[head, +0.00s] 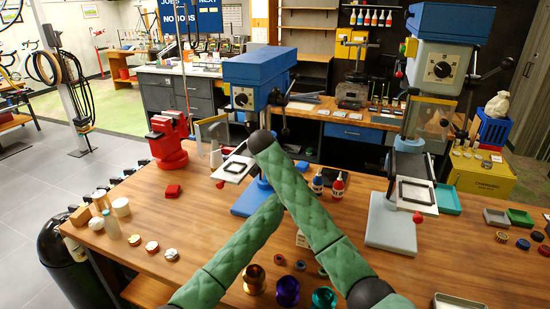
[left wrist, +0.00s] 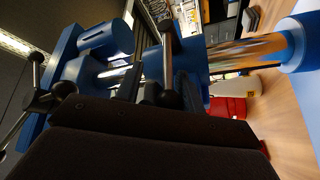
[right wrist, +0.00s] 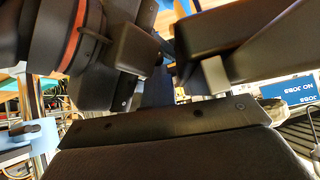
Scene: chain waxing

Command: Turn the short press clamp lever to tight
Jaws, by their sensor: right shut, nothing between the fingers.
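The short press (head: 262,68) is blue and stands on the wooden bench left of centre. Dark spoked handles stick out at its right side. A white plate with a black frame (head: 236,167) sits in front of it, with a red ball knob (head: 220,184) at its near edge. The left wrist view shows the press's bright column (left wrist: 245,52) close by. My gripper fingers are dark and hard to make out there. My right gripper (right wrist: 170,75) is shut and empty.
A taller press (head: 440,60) stands to the right on a grey base. A red vise (head: 168,140) is at the left back edge. Small bottles (head: 338,186) stand just right of my arms. Coloured cups (head: 287,291) and tins lie near the front.

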